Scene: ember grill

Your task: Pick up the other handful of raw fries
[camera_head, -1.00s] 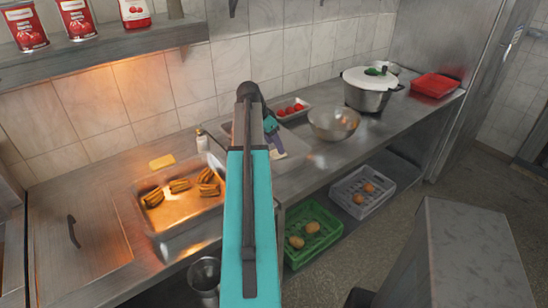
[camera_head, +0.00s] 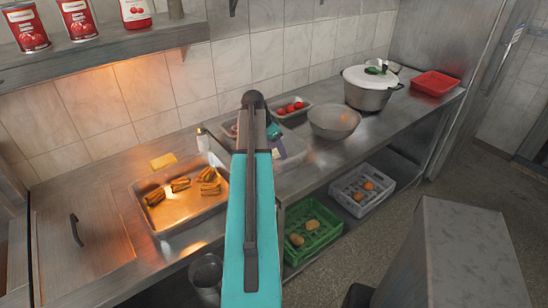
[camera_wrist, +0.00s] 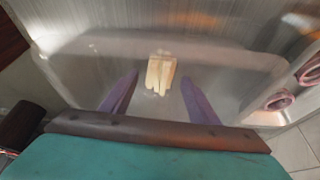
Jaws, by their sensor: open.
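A small bundle of pale raw fries (camera_wrist: 161,75) lies in a shallow see-through or grey tray (camera_wrist: 75,72) in the wrist view. My gripper (camera_wrist: 161,80) is open, with one purple finger on each side of the bundle's near end. Clear gaps show between fingers and fries, and nothing is held. In the head view my gripper (camera_head: 277,148) is low over the tray on the counter, and my teal arm hides much of that area. The raw fries cannot be made out there.
A metal tray (camera_head: 165,224) with browned fries (camera_head: 180,185) stands to the left. A steel bowl (camera_head: 334,121), a lidded pot (camera_head: 368,92) and a red tray (camera_head: 436,84) stand to the right. Reddish rings (camera_wrist: 277,100) lie near the tray's right side.

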